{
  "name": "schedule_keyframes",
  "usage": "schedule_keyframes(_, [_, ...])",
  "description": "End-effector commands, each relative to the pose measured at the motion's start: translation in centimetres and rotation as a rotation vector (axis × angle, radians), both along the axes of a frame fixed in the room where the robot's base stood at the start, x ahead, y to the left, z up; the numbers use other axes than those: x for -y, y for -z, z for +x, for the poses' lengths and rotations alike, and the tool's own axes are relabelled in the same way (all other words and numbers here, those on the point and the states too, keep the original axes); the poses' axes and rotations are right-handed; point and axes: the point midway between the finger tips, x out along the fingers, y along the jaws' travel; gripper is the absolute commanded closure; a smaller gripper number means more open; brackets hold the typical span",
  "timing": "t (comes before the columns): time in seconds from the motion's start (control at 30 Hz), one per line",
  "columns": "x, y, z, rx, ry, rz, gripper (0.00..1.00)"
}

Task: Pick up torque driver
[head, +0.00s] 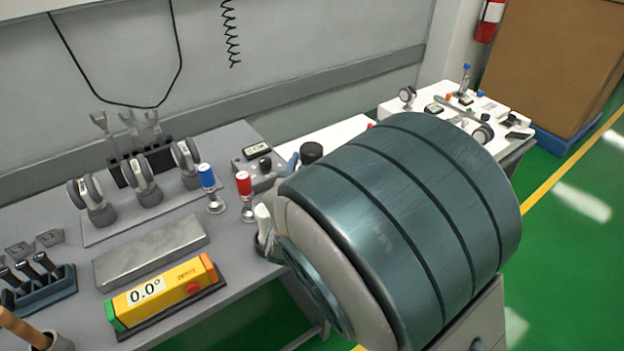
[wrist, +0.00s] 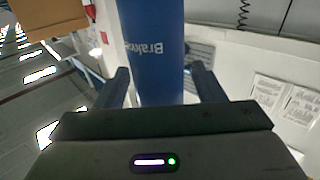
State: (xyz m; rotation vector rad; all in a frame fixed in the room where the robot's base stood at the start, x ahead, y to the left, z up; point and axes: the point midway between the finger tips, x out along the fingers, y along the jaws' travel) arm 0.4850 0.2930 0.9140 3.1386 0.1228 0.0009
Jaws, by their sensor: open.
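In the wrist view a blue cylinder (wrist: 156,35) with white lettering stands between the two fingers of my gripper (wrist: 160,72). It looks like the handle of the torque driver, but its ends are out of view or hidden. My gripper is open, with a gap on each side of the cylinder; how deep it sits between the fingers is unclear. In the head view my large arm link hides the gripper. A blue-topped tool (head: 207,176) and a red-topped tool (head: 244,184) stand upright in silver bases on the grey bench, left of my arm.
The grey bench (head: 85,240) also holds a yellow level (head: 165,290), a metal block (head: 150,252), several round gauges (head: 140,180) and a dark rack (head: 40,290). A white bench (head: 400,108) with small instruments is at the back right. Green floor (head: 560,240) is clear at right.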

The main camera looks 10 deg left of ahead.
Motion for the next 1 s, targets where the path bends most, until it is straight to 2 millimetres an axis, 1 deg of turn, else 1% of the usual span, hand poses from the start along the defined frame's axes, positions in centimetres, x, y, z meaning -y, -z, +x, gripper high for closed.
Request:
schedule_keyframes(0.1, [0.0,0.0,0.6,-0.001,0.0,0.0,0.38])
schedule_keyframes(0.27, [0.0,0.0,0.6,-0.001,-0.001,0.0,0.38])
schedule_keyframes(0.3, [0.0,0.0,0.6,-0.001,-0.001,0.0,0.4])
schedule_keyframes(0.37, [0.0,0.0,0.6,-0.001,-0.001,0.0,0.57])
schedule_keyframes(0.4, [0.0,0.0,0.6,-0.001,-0.001,0.0,0.68])
schedule_keyframes(0.47, [0.0,0.0,0.6,-0.001,-0.001,0.0,0.85])
schedule_keyframes(0.5, [0.0,0.0,0.6,-0.001,-0.001,0.0,0.91])
schedule_keyframes(0.73, [-0.1,-0.1,0.6,0.001,0.0,0.002,0.91])
schedule_keyframes(0.8, [-0.1,-0.4,0.6,0.002,0.0,0.003,0.91])
schedule_keyframes(0.87, [-0.1,-1.0,0.6,0.002,0.0,0.005,0.91])
schedule_keyframes(1.0, [-0.1,-3.3,0.6,0.003,-0.001,0.007,0.91])
